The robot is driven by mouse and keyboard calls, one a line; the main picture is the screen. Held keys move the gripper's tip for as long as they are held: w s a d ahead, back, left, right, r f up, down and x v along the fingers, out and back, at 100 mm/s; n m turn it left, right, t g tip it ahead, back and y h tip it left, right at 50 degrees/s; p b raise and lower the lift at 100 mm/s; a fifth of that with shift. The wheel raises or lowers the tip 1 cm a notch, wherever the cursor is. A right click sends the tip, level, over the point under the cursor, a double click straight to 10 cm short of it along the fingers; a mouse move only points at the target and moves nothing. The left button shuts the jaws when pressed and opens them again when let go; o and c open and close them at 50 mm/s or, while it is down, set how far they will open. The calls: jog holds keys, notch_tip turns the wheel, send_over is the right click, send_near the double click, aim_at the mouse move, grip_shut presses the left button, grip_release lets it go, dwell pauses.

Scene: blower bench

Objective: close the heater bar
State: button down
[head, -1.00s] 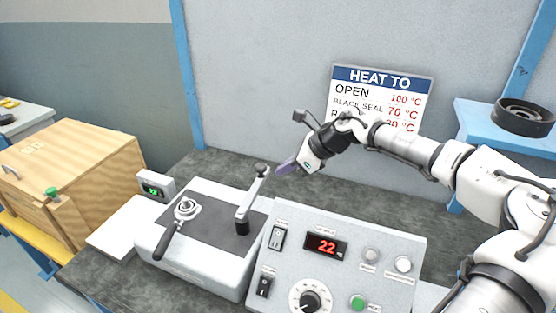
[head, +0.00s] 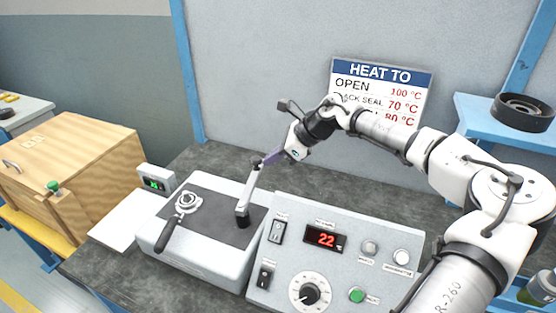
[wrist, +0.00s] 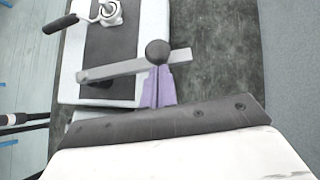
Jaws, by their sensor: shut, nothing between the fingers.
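The heater bar (head: 249,190) is a grey metal arm with a black ball knob at its free end. It stands raised and slightly tilted from its pivot on the dark top of the white heater unit (head: 200,262). My gripper (head: 267,159) is shut and empty, with its purple fingers at the bar's upper end beside the knob. In the wrist view, the purple fingertips (wrist: 157,72) meet the bar (wrist: 125,67) just below the knob (wrist: 158,52). They look to be touching it, though the contact itself is partly hidden.
A crank with a black handle (head: 171,235) sits left of the bar. A control box (head: 336,262) reading 22 stands at the right. A small green display (head: 155,182) and a wooden box (head: 75,180) are at the left. The dark bench behind the unit is clear.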

jog(key=s+a+n+g+b, duration=0.3)
jog(key=a+n+g+b, duration=0.2)
jog(key=a, duration=1.3)
jog(key=shift+n+b, duration=0.65)
jog(key=shift+n, duration=0.15)
